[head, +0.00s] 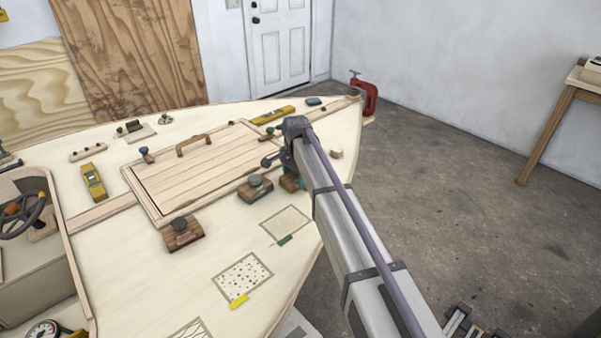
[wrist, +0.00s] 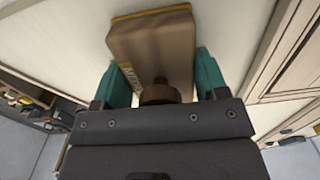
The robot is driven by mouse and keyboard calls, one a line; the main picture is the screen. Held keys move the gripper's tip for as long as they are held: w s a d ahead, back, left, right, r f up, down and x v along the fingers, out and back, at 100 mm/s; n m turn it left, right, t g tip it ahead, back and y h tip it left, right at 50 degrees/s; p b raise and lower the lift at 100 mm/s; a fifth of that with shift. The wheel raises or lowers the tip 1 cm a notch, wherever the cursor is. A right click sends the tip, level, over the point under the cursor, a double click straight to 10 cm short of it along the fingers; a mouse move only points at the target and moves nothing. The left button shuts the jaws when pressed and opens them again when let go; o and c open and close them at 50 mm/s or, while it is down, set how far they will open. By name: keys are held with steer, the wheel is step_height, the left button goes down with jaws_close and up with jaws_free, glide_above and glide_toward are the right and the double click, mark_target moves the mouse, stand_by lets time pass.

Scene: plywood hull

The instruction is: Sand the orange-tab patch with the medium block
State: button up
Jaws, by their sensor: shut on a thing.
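My gripper (wrist: 163,80) has its two teal fingers shut on a brown sanding block (wrist: 150,38) with a dark round knob. In the head view my gripper (head: 298,181) is mostly hidden behind my arm, with part of the held block (head: 289,183) showing low over the deck. I cannot tell whether it touches the deck. No orange tab shows. A plain patch (head: 286,222) has a green tab, a dotted patch (head: 243,275) has a yellow tab, and a hatched patch (head: 190,330) is cut off below.
Two other knobbed blocks stand on the pale deck: one (head: 255,188) left of my gripper and one (head: 183,233) farther left. A planked hatch (head: 200,170) with a handle lies behind them. A red clamp (head: 364,95) grips the bow. Deck around the patches is clear.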

step_height(320, 180, up, 6)
steer(key=p, duration=0.6)
steer(key=shift+w+a+f, duration=0.1)
step_height(320, 180, up, 3)
steer(key=p, duration=0.3)
steer(key=shift+r, duration=0.2)
steer(key=shift+f, duration=0.15)
